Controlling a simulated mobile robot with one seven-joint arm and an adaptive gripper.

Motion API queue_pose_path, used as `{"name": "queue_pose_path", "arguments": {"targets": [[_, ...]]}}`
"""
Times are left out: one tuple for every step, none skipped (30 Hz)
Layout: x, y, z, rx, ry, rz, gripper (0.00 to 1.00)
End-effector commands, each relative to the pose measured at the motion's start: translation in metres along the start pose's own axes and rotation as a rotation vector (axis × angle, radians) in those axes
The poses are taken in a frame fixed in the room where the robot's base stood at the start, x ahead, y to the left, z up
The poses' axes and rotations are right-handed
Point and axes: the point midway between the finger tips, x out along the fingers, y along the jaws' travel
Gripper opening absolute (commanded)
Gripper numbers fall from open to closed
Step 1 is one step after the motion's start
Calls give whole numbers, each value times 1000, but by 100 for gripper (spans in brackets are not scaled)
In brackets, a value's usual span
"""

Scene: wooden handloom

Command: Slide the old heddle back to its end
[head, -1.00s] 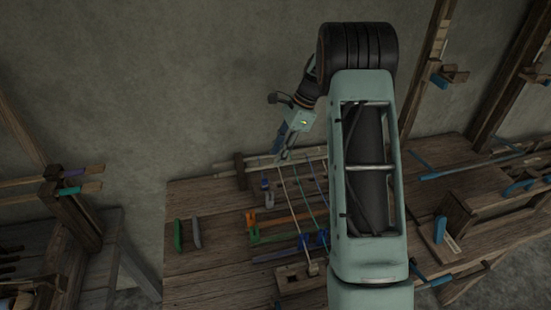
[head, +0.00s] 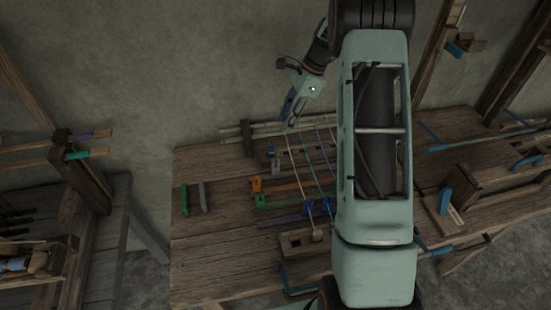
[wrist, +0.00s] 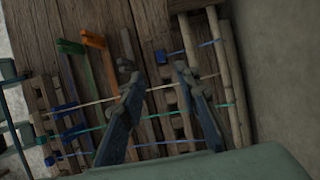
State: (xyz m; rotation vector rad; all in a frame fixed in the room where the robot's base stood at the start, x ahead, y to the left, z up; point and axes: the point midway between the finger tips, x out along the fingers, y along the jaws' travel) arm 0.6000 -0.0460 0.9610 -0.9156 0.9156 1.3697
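My gripper (head: 288,122) hangs over the rods at the back of the table, pointing down. In the wrist view its two dark fingers (wrist: 156,80) are apart with nothing clearly held between them. A slotted wooden bar (wrist: 158,100) shows beneath the fingers, across several threads. I cannot tell for sure whether this bar is the old heddle, or whether a finger touches it. A pale thread (wrist: 84,104) and a teal thread (wrist: 82,128) cross below the fingers. In the head view the gripper and arm hide part of the threads and rods.
Two pale rods (head: 236,132) lie along the table's back edge. Orange (head: 257,185) and green (head: 260,201) pieces lie left of the threads, with blue pieces (head: 310,208) nearer the front. A wooden block (head: 290,246) stands in front. The table's left part is mostly bare.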

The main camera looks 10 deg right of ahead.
Motion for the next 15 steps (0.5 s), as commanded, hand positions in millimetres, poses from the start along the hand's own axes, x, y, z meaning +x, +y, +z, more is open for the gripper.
{"name": "queue_pose_path", "arguments": {"targets": [[0,0,0,0,0,0,26],[0,0,1,0,3,1,26],[1,2,3,0,11,4,26],[2,5,5,0,24,9,26],[4,8,8,0,40,14,26],[5,14,13,2,72,22,26],[7,19,17,3,101,27,26],[8,25,21,5,132,32,26],[10,33,26,7,176,36,26],[10,39,30,8,208,35,26],[10,44,33,7,239,34,26],[10,50,36,6,276,29,26],[10,55,38,5,301,26,26],[10,58,41,3,324,21,26],[10,63,43,2,348,15,26]]}}
